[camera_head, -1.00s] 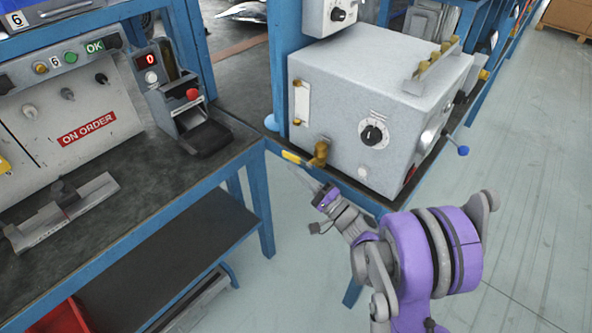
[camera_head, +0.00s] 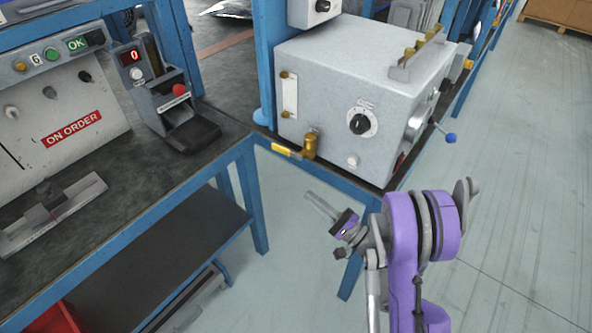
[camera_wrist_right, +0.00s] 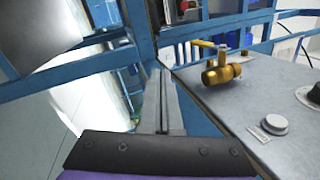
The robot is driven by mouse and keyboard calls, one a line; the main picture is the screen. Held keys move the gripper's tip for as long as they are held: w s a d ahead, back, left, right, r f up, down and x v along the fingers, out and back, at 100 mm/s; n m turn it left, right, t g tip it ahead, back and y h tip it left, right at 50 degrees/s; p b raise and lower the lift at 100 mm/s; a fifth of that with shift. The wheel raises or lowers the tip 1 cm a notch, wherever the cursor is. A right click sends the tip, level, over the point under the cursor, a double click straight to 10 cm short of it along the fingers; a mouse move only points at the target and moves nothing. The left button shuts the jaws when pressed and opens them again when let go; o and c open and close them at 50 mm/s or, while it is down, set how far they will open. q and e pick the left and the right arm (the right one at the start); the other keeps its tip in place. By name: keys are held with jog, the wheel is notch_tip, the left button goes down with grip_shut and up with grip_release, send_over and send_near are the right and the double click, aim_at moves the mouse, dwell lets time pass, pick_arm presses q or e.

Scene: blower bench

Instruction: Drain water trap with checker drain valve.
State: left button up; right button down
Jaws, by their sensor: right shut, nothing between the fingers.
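The grey metal box (camera_head: 325,85) on the blue-framed bench carries a small brass drain valve (camera_head: 310,146) at its lower front left corner. The valve also shows in the right wrist view (camera_wrist_right: 222,74), beside a yellow lever-like part. I take the box to be the water trap unit. My right gripper (camera_head: 308,196) is shut and empty. It is below and in front of the valve, apart from it, with its fingers pointing up and left. In the right wrist view its grey fingers (camera_wrist_right: 162,104) stand left of the valve. My left gripper is not in view.
A dark-topped workbench (camera_head: 105,205) with blue legs stands at the left, with a small device with a red knob (camera_head: 178,110). A black dial (camera_head: 360,123) is on the box front and a blue-knobbed lever (camera_head: 450,138) at its right. The floor at right is clear.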

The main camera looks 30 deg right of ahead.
aim_at(281, 150)
notch_tip(281, 150, up, 4)
jog(key=s+d+m+g+p, duration=0.15)
jog(key=m+p, duration=0.35)
jog(key=m, duration=1)
jog(key=w+a+r, duration=0.4)
jog(key=w+r, duration=0.1)
jog(key=w, duration=0.4)
jog(key=shift+a+h, duration=0.25)
jog(key=shift+h, duration=0.05)
jog(key=shift+r, duration=0.1)
